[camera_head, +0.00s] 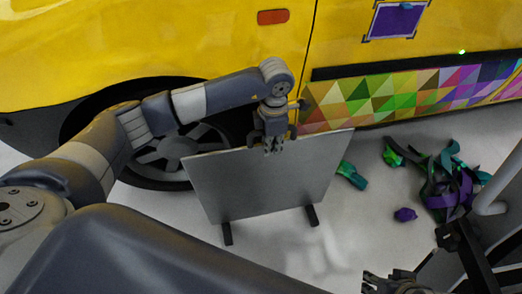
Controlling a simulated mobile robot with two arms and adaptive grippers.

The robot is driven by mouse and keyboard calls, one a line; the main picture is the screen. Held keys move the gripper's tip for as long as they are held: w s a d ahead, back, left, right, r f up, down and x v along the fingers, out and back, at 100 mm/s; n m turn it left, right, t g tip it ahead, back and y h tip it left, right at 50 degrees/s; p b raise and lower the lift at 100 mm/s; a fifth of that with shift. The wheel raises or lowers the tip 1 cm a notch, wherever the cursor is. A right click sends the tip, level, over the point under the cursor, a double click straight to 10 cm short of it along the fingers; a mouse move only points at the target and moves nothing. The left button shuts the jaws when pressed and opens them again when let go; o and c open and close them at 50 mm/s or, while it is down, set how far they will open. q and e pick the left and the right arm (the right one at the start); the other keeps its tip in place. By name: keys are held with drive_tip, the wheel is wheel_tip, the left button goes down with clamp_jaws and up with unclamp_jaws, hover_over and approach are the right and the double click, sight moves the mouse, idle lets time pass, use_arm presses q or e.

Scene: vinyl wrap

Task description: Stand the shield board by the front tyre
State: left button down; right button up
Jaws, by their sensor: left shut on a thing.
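The shield board (262,182) is a grey rectangular panel with two dark feet, one under each end of its lower edge. It stands or hangs upright, slightly tilted in the picture, in front of the yellow vehicle. My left gripper (272,146) is shut on the middle of its top edge. I cannot tell whether the feet touch the floor. The front tyre (150,181) is behind and left of the board, partly hidden by my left arm and the board. Part of my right gripper (392,282) shows at the bottom right edge; its jaw state is unclear.
The yellow vehicle (150,40) fills the back, with a colourful triangle-patterned strip (400,98) along its lower side. Purple and green scraps (450,185) lie on the floor at right, with a green piece (351,175) beside the board. The pale floor in front is clear.

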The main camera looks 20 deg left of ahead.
use_arm(q)
drive_tip(key=shift+w+d, duration=0.15)
drive_tip(key=shift+w, duration=0.1)
drive_tip(key=shift+f+b, duration=0.4)
drive_tip(key=shift+f, duration=1.3)
drive_tip(key=c, duration=1.7)
unclamp_jaws()
drive_tip(key=shift+s, duration=0.1)
